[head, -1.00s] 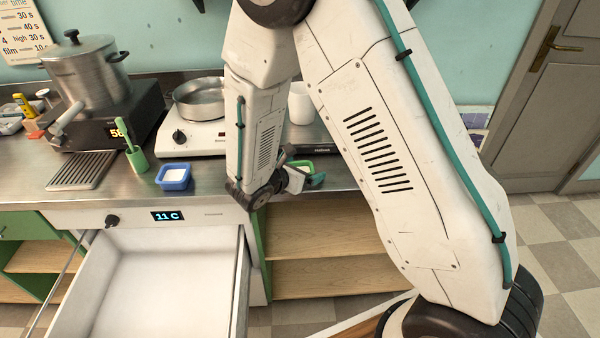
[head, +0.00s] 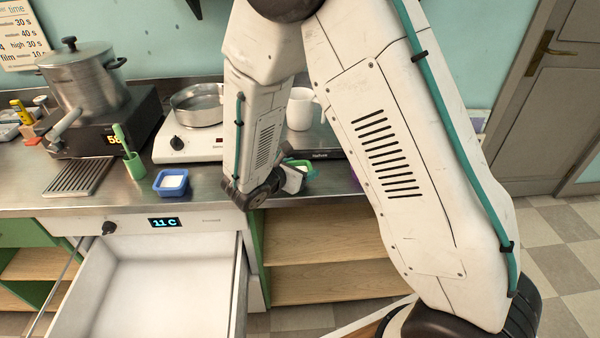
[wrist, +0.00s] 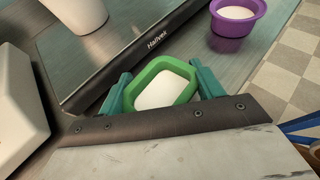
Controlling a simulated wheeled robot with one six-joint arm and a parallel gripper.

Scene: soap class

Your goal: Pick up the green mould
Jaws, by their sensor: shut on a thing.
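The green mould (wrist: 187,73) holds a white filling and sits between the teal fingers of my gripper (wrist: 162,92) in the wrist view. The fingers press on its left and right sides, and the gripper is shut on it. Its near edge is hidden behind the gripper body. In the head view my gripper (head: 298,172) is over the counter's front edge, mostly behind my arm, and only a sliver of the mould shows there. I cannot tell whether the mould is clear of the counter.
A purple mould (wrist: 237,16) with white filling stands to the right. A scale (wrist: 125,45) with a white jug (head: 300,109) is just behind. A blue mould (head: 172,183) sits left on the counter. An open drawer (head: 160,250) juts out below. A hotplate with a pan (head: 197,103) stands behind.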

